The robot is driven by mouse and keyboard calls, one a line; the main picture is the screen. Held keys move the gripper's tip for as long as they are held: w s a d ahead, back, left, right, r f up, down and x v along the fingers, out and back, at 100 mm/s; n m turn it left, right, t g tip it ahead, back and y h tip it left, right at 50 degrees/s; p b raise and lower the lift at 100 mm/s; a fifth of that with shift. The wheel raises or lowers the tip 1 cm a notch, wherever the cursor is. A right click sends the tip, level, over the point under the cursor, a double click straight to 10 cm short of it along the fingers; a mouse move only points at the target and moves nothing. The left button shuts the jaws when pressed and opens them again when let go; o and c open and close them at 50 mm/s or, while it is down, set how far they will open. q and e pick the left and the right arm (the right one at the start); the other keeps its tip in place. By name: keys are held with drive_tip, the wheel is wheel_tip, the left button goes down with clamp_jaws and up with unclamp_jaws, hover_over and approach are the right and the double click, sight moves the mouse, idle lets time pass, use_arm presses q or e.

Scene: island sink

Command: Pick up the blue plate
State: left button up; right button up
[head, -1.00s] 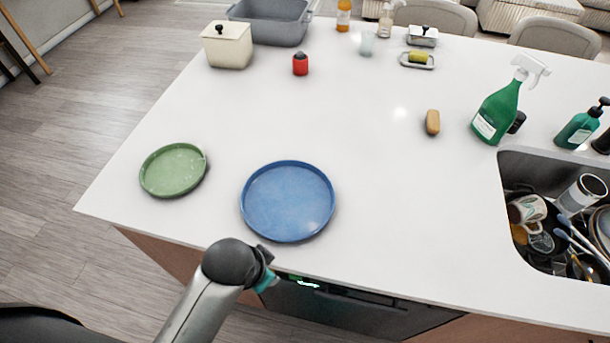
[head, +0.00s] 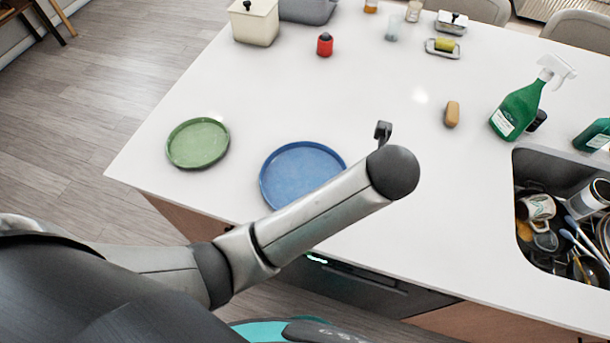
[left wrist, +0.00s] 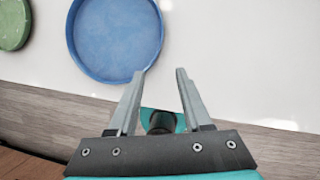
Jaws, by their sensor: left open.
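The blue plate (head: 296,168) is a round, shallow-rimmed dish lying flat on the white counter near its front edge. My left arm covers its lower right part in the head view. In the left wrist view the blue plate (left wrist: 115,38) lies at the upper left, with its top cut off. My left gripper (left wrist: 163,74) is open, with nothing between its fingers. Its fingertips appear just below and right of the plate's rim in that view, and contact cannot be told. My right gripper is not in view.
A green plate (head: 198,143) lies left of the blue one. A sponge (head: 452,114), a green spray bottle (head: 518,108) and a sink full of dishes (head: 516,170) are at the right. A red jar (head: 325,46) and cream canister (head: 254,24) stand behind. The counter's middle is clear.

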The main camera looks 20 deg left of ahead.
use_arm(q)
drive_tip(key=w+f+m, duration=0.1)
drive_tip(key=f, duration=0.1)
drive_tip(key=w+f+m+b, duration=0.1)
drive_tip(key=f, duration=0.1)
drive_tip(key=w+a+f, duration=0.1)
drive_tip(key=w+f, duration=0.1)
drive_tip(key=shift+w+f+m, duration=0.1)
drive_tip(key=shift+f+m, duration=0.15)
drive_tip(key=shift+m, duration=0.15)
drive_tip(key=shift+w+a+f+b, duration=0.15)
drive_tip(key=shift+w+f+b, duration=0.2)
drive_tip(key=shift+f, duration=0.3)
drive_tip(key=shift+b+x, duration=0.6)
drive_tip(key=shift+x, duration=1.85)
drive_tip(key=shift+s, duration=0.15)
clamp_jaws()
